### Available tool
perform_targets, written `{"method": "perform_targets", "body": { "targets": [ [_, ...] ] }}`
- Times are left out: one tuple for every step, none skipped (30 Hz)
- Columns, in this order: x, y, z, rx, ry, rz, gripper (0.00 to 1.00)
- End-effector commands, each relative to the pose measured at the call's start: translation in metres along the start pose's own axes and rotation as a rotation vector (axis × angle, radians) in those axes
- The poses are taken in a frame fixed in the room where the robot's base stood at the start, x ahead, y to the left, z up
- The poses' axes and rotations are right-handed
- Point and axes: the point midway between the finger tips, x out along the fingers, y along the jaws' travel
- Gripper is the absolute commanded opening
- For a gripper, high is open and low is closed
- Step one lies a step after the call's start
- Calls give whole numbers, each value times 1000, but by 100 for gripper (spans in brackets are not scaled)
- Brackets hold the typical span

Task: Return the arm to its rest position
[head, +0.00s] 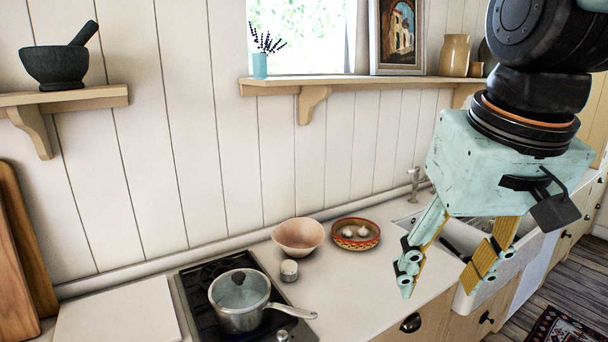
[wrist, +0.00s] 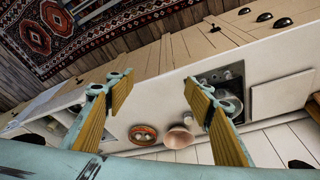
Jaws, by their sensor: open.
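My gripper (head: 438,280) hangs from the arm at the right of the head view, above the sink end of the counter. Its two fingers are spread apart with nothing between them. In the wrist view my gripper (wrist: 160,100) is also open and empty, with the counter front and worktop below it. The fingers touch nothing that I can see.
A lidded pot (head: 240,300) stands on the black hob (head: 196,290). A pink bowl (head: 298,237), a small white jar (head: 289,270) and a patterned dish (head: 341,236) with garlic stand on the counter. The wall shelf (head: 350,84) and sink (head: 525,255) are near my arm.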

Motion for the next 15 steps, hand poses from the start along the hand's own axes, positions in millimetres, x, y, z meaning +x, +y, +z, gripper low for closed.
{"method": "perform_targets", "body": {
  "targets": [
    [1, 2, 10, 1, 6, 1, 48],
    [1, 3, 15, 1, 8, 1, 48],
    [1, 4, 22, 1, 11, 2, 48],
    [2, 5, 28, 1, 13, 3, 48],
    [2, 6, 33, 1, 16, 3, 48],
    [3, 7, 40, 1, 19, 4, 48],
    [4, 8, 46, 1, 21, 4, 48],
    [4, 8, 51, 1, 24, 5, 48],
    [4, 9, 58, 1, 27, 6, 48],
    [6, 10, 63, 1, 29, 6, 48],
    [6, 11, 69, 1, 31, 7, 48],
    [7, 12, 76, 1, 35, 8, 48],
    [8, 12, 81, 1, 37, 8, 48],
    [9, 13, 86, 1, 39, 9, 48],
    [10, 14, 93, 1, 42, 9, 48]
  ]
}}
